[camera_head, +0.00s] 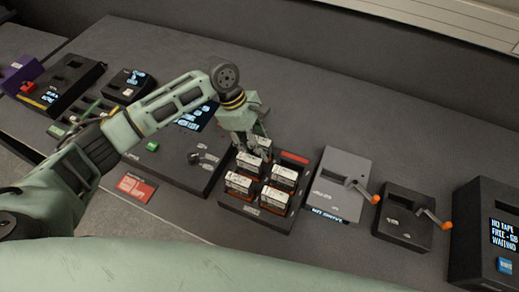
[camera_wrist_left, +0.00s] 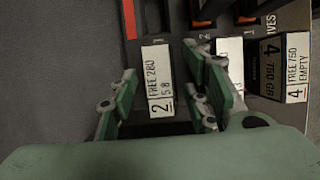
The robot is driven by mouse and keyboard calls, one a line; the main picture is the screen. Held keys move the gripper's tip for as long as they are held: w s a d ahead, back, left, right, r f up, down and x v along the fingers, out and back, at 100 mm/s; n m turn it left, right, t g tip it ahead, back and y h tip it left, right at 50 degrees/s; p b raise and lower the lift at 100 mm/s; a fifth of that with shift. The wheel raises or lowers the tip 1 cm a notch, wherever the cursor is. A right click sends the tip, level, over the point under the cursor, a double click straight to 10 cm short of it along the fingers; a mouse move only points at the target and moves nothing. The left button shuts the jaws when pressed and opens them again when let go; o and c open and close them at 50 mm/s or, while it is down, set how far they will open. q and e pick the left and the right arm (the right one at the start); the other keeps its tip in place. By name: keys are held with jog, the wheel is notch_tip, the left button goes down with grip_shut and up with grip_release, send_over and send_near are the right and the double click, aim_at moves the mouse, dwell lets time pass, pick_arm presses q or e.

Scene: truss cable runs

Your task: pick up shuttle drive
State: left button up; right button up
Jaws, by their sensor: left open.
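Several shuttle drives with white labels stand in a dark tray (camera_head: 262,221) at the middle of the bench; the near-left drive (camera_head: 239,184) and near-right drive (camera_head: 274,200) show clearly. My left gripper (camera_head: 256,150) points down over the tray's far-left drive, partly hiding it. In the left wrist view, my left gripper (camera_wrist_left: 162,98) is open, its fingers on either side of a drive labelled "2 FREE 280 5.8" (camera_wrist_left: 157,72). I cannot tell whether they touch it. A drive labelled "4 FREE 750 EMPTY" (camera_wrist_left: 297,70) lies right of it. My right gripper is out of view.
A grey box (camera_head: 340,185) and a dark box (camera_head: 402,217), each with an orange-knobbed crank, stand right of the tray. A "NO TAPE" screen unit (camera_head: 485,245) is farther right. A red card (camera_head: 135,188) lies left. The back of the bench is clear.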

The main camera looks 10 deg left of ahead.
pick_arm(q)
jog(key=shift+d+f, duration=0.3)
jog(key=shift+f, duration=0.3)
grip_shut()
jog(key=shift+r, duration=0.1)
